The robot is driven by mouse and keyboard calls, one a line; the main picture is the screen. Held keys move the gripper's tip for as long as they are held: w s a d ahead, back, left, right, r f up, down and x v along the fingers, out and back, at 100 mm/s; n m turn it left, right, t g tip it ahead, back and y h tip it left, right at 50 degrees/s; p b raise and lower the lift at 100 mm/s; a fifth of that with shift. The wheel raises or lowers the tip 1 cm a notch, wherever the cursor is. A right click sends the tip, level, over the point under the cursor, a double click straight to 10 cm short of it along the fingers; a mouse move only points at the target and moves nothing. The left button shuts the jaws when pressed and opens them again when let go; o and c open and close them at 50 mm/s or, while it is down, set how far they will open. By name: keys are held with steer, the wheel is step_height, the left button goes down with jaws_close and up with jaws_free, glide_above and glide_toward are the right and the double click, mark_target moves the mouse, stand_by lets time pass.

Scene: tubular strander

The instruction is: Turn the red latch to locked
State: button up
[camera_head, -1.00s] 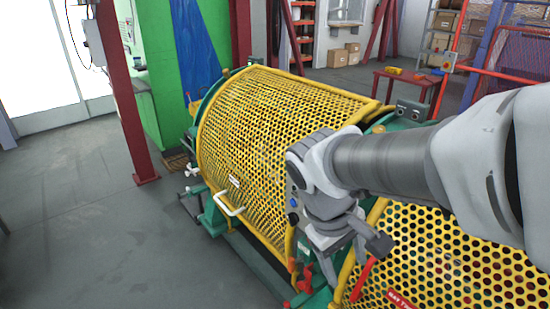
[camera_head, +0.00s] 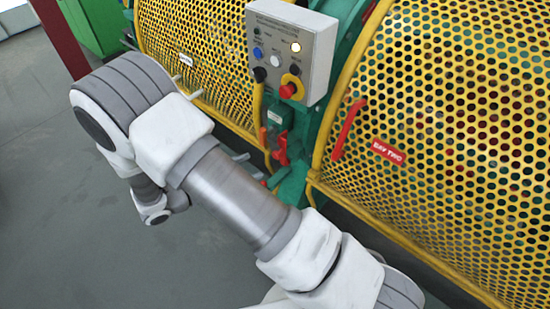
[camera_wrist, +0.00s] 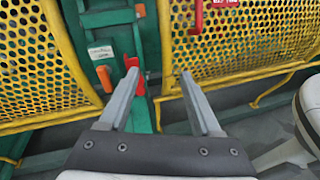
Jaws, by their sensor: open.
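The red latch (camera_head: 281,148) is on the green frame between two yellow guards, below the control box. In the wrist view the red latch (camera_wrist: 137,66) is just beyond my left fingertip, which partly covers it. Contact cannot be told. My gripper (camera_wrist: 158,77) is open and empty, with the green post and the guard gap beyond its fingers. In the head view my gripper is not visible; my arm crosses the lower left. An orange-red tab (camera_head: 263,137) is left of the latch and also shows in the wrist view (camera_wrist: 104,78).
A grey control box (camera_head: 290,45) with a red emergency button (camera_head: 288,91) stands above the latch. A red handle (camera_head: 348,130) and a red "BAY TWO" plate (camera_head: 388,151) are on the right yellow guard (camera_head: 450,120). Grey floor at left is clear.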

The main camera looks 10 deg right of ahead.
mark_target(275, 155)
steer(key=a+f+n+t+b, duration=0.2)
steer(key=a+f+n+t, duration=0.25)
steer(key=f, duration=0.45)
steer(key=b+x, duration=0.2)
steer(key=x, duration=1.5)
steer(key=shift+w+d+f, duration=0.1)
steer(key=shift+w+d, duration=0.2)
jaws_close()
